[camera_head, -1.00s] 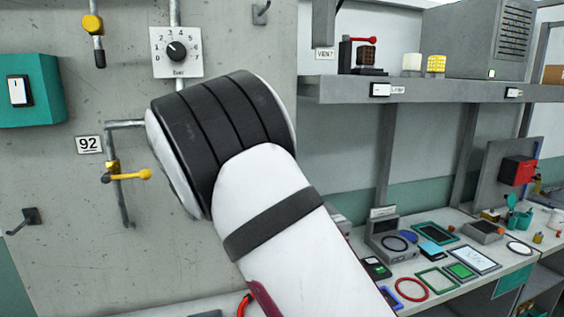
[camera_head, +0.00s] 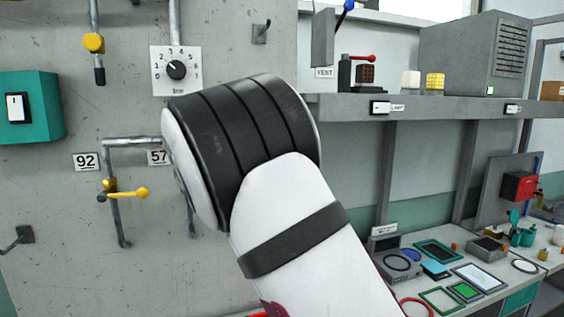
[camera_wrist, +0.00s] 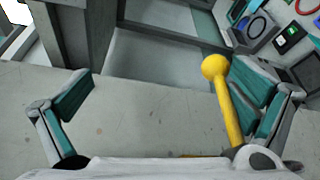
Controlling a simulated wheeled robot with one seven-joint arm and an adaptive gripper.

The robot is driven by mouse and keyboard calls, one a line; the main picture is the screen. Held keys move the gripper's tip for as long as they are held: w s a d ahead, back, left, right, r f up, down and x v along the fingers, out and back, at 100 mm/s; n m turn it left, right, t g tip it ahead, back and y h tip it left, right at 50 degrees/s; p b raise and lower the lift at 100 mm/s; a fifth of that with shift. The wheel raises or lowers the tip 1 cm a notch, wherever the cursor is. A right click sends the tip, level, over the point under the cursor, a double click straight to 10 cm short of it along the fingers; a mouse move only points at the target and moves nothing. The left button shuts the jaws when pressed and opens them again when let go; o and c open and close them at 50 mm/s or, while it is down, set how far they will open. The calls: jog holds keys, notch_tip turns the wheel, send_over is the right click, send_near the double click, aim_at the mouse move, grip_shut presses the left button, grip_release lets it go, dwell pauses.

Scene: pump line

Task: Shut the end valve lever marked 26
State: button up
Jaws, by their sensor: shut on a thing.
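In the wrist view a yellow lever (camera_wrist: 230,112) with a ball end lies along the inner side of the right finger of my gripper (camera_wrist: 163,88). My gripper is shut on this lever, though its left finger stands well apart from it in the picture. The lever's base is partly hidden by the gripper body. No tag marked 26 shows, so the lever's number cannot be read. In the head view my arm hides the gripper and this lever.
Another yellow lever (camera_head: 128,192) sits on the wall pipe by tag 92 (camera_head: 86,162). Tag 57 (camera_head: 157,157) is beside my arm. A dial (camera_head: 176,70) and a teal switch box (camera_head: 31,107) are on the wall. A grey shelf (camera_head: 440,107) and cluttered bench stand right.

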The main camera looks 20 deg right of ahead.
jog(key=shift+m+t+h, duration=0.3)
jog(key=shift+m, duration=0.1)
notch_tip(320, 180, up, 5)
jog(key=shift+s, duration=0.15)
jog(key=f, duration=0.3)
jog(key=shift+s+a+f+n, duration=0.2)
jog(key=shift+s+n, duration=0.1)
jog(key=shift+s, duration=0.1)
jog(key=shift+c, duration=0.5)
jog(key=shift+p+v, duration=0.3)
jog(key=shift+v, duration=1.15)
jog(key=shift+c, duration=1.1)
jog(key=shift+s+a+f, duration=0.1)
jog(key=shift+a, duration=0.25)
jog(key=c, duration=0.7)
jog(key=v, duration=0.4)
jog(key=p+v, duration=0.1)
jog(key=v, duration=0.7)
jog(key=shift+f, duration=0.4)
